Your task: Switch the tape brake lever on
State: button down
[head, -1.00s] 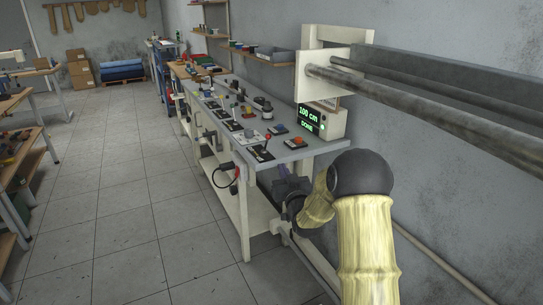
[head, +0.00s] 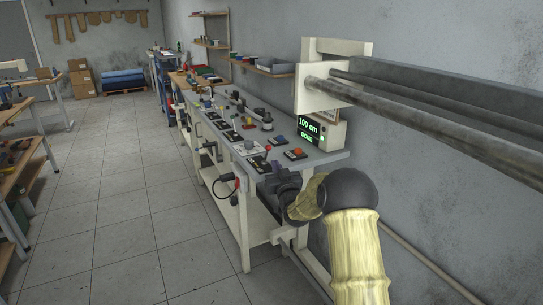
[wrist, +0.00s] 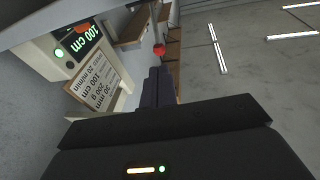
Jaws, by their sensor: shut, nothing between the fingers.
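A lever with a red ball knob (head: 268,149) stands on a dark plate near the front end of the grey bench top (head: 325,158). Its label is too small to read, so I cannot confirm it is the tape brake lever. A red knob (wrist: 158,49) also shows in the wrist view, just beyond the fingertips. My gripper (head: 274,180) is at the bench's near edge, just below and in front of the lever. In the wrist view my fingers (wrist: 158,78) are together and empty. I cannot tell whether they touch the lever.
A display box (head: 325,131) reads "100 cm" and "DONE". Several other controls line the bench behind. Horizontal bars (head: 420,115) run above my arm on the right. The tiled floor (head: 125,210) at left is clear.

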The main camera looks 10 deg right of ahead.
aim_at(269, 150)
jog(key=shift+x, duration=3.3)
